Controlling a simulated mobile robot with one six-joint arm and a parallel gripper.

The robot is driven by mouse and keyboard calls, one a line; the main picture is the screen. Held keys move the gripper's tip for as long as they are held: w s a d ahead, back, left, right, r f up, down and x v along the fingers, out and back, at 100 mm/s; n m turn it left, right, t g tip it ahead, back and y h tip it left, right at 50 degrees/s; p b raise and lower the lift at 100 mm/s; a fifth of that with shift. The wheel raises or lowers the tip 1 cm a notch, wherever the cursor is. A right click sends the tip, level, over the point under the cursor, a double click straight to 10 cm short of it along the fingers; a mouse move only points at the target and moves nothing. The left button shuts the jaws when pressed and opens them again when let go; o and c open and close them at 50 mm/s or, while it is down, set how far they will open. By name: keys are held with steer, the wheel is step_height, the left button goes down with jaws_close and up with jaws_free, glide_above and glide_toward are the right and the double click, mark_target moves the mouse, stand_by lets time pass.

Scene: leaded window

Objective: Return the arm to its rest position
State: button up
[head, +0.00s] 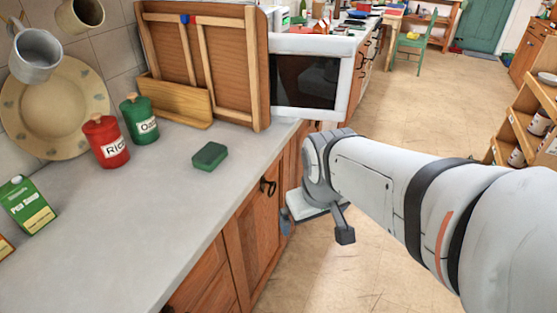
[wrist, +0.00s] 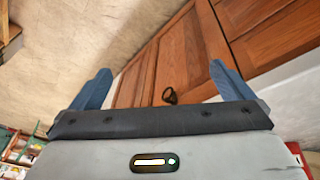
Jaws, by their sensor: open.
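My arm reaches in from the right in the head view, over the floor and beside the front of the counter. My gripper is at its end, mostly hidden behind the wrist in the head view. In the wrist view my gripper (wrist: 158,88) is open. Its two blue fingers stand wide apart with nothing between them. Behind them are the wooden cabinet doors (wrist: 180,65) with a dark handle (wrist: 169,96). The gripper appears apart from the doors.
The grey counter (head: 160,195) holds a green sponge (head: 210,155), red canister (head: 106,142), green canister (head: 140,119) and green carton (head: 27,205). A white oven (head: 311,78) stands beyond. A wooden shelf (head: 525,125) is at right. The floor (head: 410,105) between is clear.

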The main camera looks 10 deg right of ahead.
steer(key=shift+s+a+f+m+g+y, duration=0.1)
steer(key=shift+s+a+m+g+y, duration=0.1)
steer(key=shift+s+a+m, duration=0.35)
steer(key=shift+s+a+m+g+y, duration=0.1)
steer(key=shift+s+a+m+g, duration=0.1)
steer(key=shift+s+m, duration=0.3)
steer(key=shift+s, duration=0.1)
